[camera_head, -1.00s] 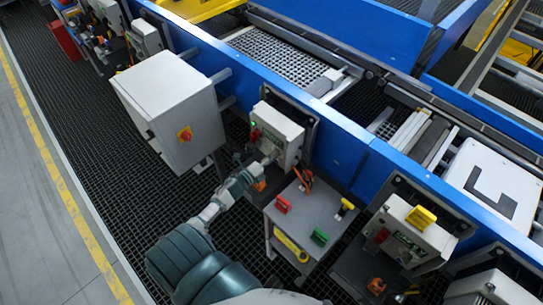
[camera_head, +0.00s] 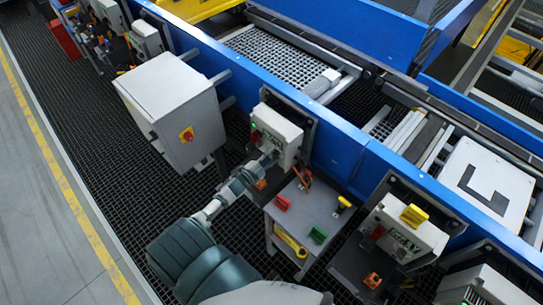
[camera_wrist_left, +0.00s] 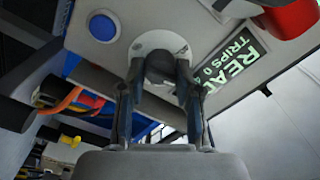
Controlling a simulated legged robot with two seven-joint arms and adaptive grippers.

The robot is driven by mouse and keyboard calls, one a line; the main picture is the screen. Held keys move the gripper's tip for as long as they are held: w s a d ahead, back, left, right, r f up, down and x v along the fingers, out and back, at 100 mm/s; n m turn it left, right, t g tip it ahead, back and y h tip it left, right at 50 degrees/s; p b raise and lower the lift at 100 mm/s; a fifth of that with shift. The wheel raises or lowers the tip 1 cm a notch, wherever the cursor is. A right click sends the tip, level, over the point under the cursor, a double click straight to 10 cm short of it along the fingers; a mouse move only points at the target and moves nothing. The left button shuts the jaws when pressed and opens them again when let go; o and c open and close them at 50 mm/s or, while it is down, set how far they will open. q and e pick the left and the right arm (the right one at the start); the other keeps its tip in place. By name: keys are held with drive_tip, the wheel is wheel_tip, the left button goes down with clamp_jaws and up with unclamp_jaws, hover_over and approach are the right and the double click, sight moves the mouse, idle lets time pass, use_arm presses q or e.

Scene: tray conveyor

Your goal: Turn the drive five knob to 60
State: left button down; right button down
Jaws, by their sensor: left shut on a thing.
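The drive box (camera_head: 280,128) is a white box on the blue conveyor side, with a red part and a green light on its front. In the left wrist view its face carries a dark round knob (camera_wrist_left: 160,64) on a white round dial (camera_wrist_left: 158,40), beside a green-lit display (camera_wrist_left: 232,62) reading "READY" in part and "TRIPS 0". My left gripper (camera_head: 268,161) is at this face; in the wrist view its two fingers (camera_wrist_left: 160,78) are shut on the knob, one on each side. The dial's scale and the knob's setting cannot be read. My right gripper is not in view.
A large grey cabinet (camera_head: 172,100) with a red-and-yellow switch stands left of the drive box. A grey stand (camera_head: 293,216) with red, green and yellow items is to the right. Another drive box (camera_head: 408,232) is further right. Orange cables (camera_wrist_left: 62,103) hang near the fingers.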

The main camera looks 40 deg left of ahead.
use_arm(q)
drive_tip(key=shift+s+f+n, duration=0.1)
drive_tip(key=shift+f+n, duration=0.2)
drive_tip(key=shift+n, duration=0.7)
drive_tip(key=c, duration=0.9)
unclamp_jaws()
drive_tip(key=shift+c, duration=0.2)
drive_tip(key=shift+o, duration=0.7)
drive_tip(key=shift+a, duration=0.1)
drive_tip(key=s+a, duration=0.1)
drive_tip(key=s, duration=1)
drive_tip(key=shift+s, duration=0.4)
